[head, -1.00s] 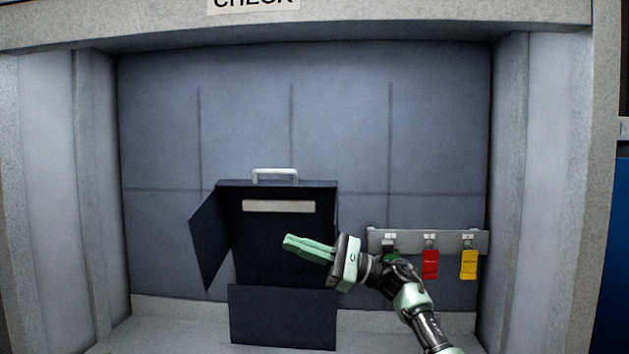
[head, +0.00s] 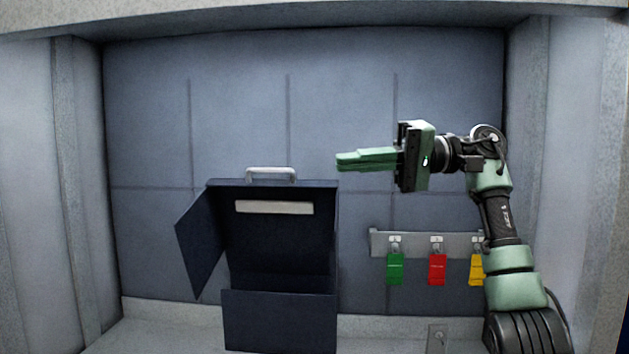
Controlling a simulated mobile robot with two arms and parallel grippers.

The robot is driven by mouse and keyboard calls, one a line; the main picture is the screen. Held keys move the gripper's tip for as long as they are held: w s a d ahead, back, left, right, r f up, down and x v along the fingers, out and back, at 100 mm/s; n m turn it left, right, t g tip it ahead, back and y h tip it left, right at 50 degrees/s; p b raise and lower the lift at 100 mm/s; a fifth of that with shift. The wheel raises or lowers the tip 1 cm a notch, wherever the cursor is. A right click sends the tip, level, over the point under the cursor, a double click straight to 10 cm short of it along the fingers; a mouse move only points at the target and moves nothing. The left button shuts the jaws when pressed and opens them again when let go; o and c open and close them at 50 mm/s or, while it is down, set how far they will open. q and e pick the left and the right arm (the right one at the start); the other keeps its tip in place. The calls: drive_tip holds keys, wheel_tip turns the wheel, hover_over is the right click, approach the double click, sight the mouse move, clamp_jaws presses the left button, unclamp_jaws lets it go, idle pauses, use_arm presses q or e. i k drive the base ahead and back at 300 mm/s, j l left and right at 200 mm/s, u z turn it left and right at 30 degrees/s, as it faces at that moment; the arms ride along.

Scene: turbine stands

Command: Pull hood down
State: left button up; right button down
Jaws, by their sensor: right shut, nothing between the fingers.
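A dark box (head: 280,318) stands open on the floor of the recess, left of centre. A light grey handle (head: 271,171) sits on the top edge of its upright back part, with a pale strip below. I cannot tell for sure which part is the hood. A side panel (head: 203,240) is swung out to the left. My right gripper (head: 340,161) is shut and empty, its green fingers pointing left. In the picture it is right of the handle and slightly above it, apart from it. My left gripper is not in view.
A grey rail (head: 376,243) on the right of the back wall holds green (head: 395,269), red (head: 437,270) and yellow (head: 476,268) tags. My right forearm partly covers the yellow one. Pillars flank the recess. Clear space lies above the box.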

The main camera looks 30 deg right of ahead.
sight(276, 225)
drive_tip(key=i+l, duration=1.35)
drive_tip(key=i, duration=0.1)
